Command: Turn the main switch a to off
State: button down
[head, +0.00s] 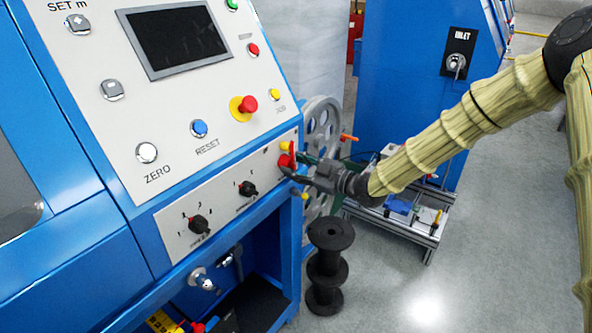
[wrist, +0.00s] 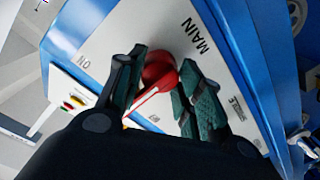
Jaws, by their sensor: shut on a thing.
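The main switch (head: 286,160) is a red rotary knob with a handle at the right end of the lower white panel in the head view. In the wrist view the red switch (wrist: 157,72) sits on the white plate marked MAIN, and its long red handle points down and left. My gripper (head: 296,172) is at the switch, coming from the right. In the wrist view its two dark green fingers (wrist: 160,95) stand on either side of the red switch and are shut on it. The far side of the handle is partly hidden by the gripper.
Two black rotary knobs (head: 199,224) sit left on the same panel. A red mushroom button on a yellow base (head: 243,107) is above. A black spool (head: 328,262) stands on the floor below my arm. The floor to the right (head: 480,270) is clear.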

dwell(0.4)
jog(key=c, duration=0.9)
grip_release()
jog(key=shift+c, duration=0.2)
jog(key=v, duration=1.2)
jog(key=shift+c, duration=0.3)
